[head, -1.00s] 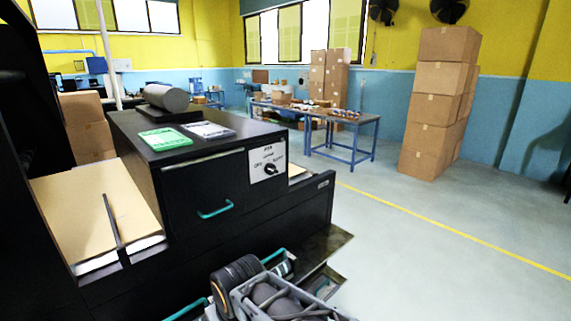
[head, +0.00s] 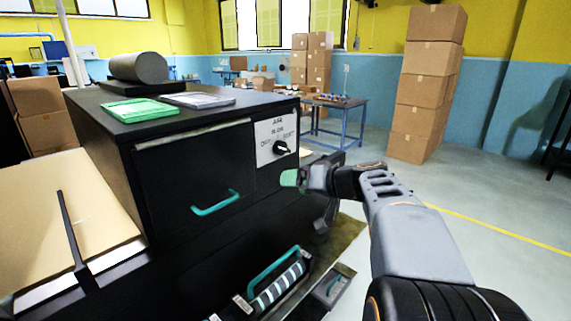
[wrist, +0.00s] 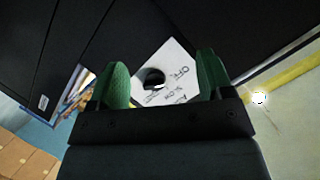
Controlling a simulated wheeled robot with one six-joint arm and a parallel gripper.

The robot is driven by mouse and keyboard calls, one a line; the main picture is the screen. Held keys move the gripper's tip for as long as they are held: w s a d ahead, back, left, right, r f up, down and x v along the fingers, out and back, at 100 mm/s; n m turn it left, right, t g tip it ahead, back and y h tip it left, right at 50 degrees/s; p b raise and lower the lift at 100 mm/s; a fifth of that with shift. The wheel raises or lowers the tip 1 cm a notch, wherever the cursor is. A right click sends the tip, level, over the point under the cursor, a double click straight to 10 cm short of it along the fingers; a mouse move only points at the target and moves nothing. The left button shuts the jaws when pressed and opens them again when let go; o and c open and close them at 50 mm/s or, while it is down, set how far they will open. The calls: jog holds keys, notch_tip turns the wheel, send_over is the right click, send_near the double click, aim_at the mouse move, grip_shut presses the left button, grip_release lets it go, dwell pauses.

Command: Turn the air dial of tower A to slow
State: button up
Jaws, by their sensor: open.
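The air dial is a black knob (head: 280,147) on a white label plate (head: 268,131) on the front of the black cabinet (head: 150,170). In the wrist view the dial (wrist: 154,79) and its plate (wrist: 172,68) lie between and beyond my green fingertips. My gripper (head: 290,178) is just below and in front of the plate in the head view, apart from the dial. In the wrist view my gripper (wrist: 162,82) is open and empty. The plate's lettering is only partly legible, and the pointer's exact setting is hard to tell.
A teal drawer handle (head: 216,203) is left of the dial. Below, an open drawer holds a striped roller (head: 278,287) beside a teal handle. Stacked cartons (head: 428,85) stand behind on open floor.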

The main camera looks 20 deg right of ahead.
aim_at(285, 147)
jog(key=w+d+r+t+b, duration=0.15)
jog(key=d+r+t, duration=0.25)
jog(key=d, duration=0.4)
jog(key=p+x, duration=0.1)
jog(key=x, duration=0.8)
jog(key=p+x, duration=0.1)
jog(key=x, duration=0.3)
jog(key=shift+w+d+r+p, duration=0.1)
jog(key=shift+w+d+p, duration=0.05)
jog(key=shift+w+p, duration=0.2)
jog(key=c, duration=0.9)
